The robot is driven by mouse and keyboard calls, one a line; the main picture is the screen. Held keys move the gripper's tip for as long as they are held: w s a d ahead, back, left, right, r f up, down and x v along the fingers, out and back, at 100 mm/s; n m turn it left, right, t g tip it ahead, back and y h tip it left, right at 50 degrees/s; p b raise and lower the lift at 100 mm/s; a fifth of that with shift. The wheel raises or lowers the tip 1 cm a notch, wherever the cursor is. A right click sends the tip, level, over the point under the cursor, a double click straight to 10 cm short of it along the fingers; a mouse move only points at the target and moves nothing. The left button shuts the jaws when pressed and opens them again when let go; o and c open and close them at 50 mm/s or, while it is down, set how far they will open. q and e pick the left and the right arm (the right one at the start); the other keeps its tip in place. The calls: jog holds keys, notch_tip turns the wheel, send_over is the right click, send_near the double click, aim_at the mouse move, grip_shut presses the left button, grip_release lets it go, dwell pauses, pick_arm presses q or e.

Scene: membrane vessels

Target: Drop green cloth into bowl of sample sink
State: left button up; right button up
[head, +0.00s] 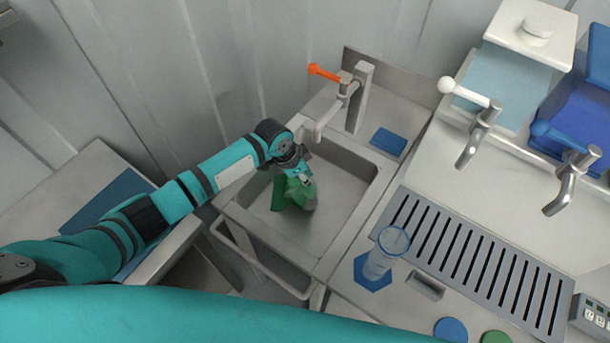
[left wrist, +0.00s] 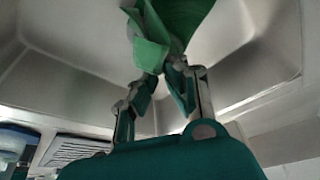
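The green cloth (head: 292,192) hangs crumpled from my left gripper (head: 301,178), over the bowl of the sample sink (head: 338,203). In the left wrist view the cloth (left wrist: 165,30) is bunched at the tips of the left gripper (left wrist: 166,72), whose fingers close in on it. The metal bowl (left wrist: 75,75) lies behind the cloth there. I cannot tell whether the cloth's lower end touches the bowl floor. My right gripper is not in view.
A faucet (head: 357,98) with an orange lever (head: 324,73) stands at the bowl's back edge. A blue pad (head: 388,141) lies beside it. A clear cup (head: 386,253) stands on a blue hexagon mat right of the sink, near a slotted drain grate (head: 470,262).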

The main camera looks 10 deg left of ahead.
pick_arm(q)
jog(key=o, duration=1.7)
jog(key=shift+g+y, duration=0.7)
jog(key=shift+y, duration=0.2)
jog(key=r+p, duration=0.4)
jog(key=p, duration=0.1)
jog(key=a+r+p, duration=0.1)
jog(key=r+p, duration=0.1)
jog(key=shift+s, duration=0.35)
jog(key=shift+r, duration=0.2)
jog(key=r, duration=0.3)
jog(key=a+r, duration=0.1)
jog(key=r, duration=0.3)
jog(key=s+r, duration=0.1)
jog(key=r, duration=0.3)
jog(key=shift+s+a+r, duration=0.1)
jog(key=shift+a+r, duration=0.1)
jog(key=shift+a, duration=0.2)
